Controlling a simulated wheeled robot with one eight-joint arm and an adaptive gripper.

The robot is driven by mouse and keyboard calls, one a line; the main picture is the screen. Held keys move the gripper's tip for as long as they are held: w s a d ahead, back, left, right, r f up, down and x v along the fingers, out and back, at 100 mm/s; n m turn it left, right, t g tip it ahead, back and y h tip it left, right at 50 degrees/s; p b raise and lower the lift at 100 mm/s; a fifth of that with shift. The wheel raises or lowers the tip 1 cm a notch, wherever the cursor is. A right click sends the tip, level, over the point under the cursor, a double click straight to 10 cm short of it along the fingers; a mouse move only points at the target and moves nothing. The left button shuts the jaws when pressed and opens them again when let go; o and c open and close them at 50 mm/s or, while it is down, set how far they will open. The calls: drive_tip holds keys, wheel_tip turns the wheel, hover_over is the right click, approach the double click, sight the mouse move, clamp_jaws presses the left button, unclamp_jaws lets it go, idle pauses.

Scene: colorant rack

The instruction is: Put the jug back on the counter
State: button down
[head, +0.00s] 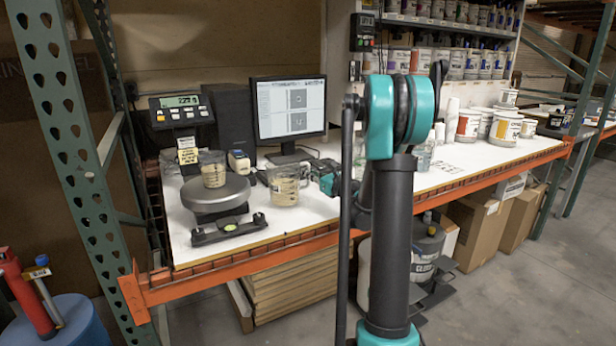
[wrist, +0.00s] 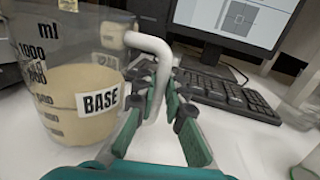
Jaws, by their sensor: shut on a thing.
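The jug (head: 284,188) is a clear measuring jug, part filled with a beige liquid, to the right of the scale in the head view. In the wrist view the jug (wrist: 62,115) fills the left side, upright, with a "BASE" label and a white handle. My gripper (head: 320,180) is at the jug's right side. In the wrist view my gripper (wrist: 157,95) is shut on the handle. The white counter (head: 235,250) is below the jug. I cannot tell whether the jug's base touches it.
A smaller cup of beige liquid (head: 213,171) stands on the scale (head: 212,195), left of the jug. A monitor (head: 290,108) and keyboard (wrist: 212,92) are behind. A black bracket (head: 228,230) lies near the front edge. Several paint tubs (head: 505,128) stand at the right.

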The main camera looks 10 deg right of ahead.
drive_tip(key=shift+f, duration=0.45)
drive_tip(key=c, duration=1.6)
unclamp_jaws()
drive_tip(key=shift+f, duration=0.1)
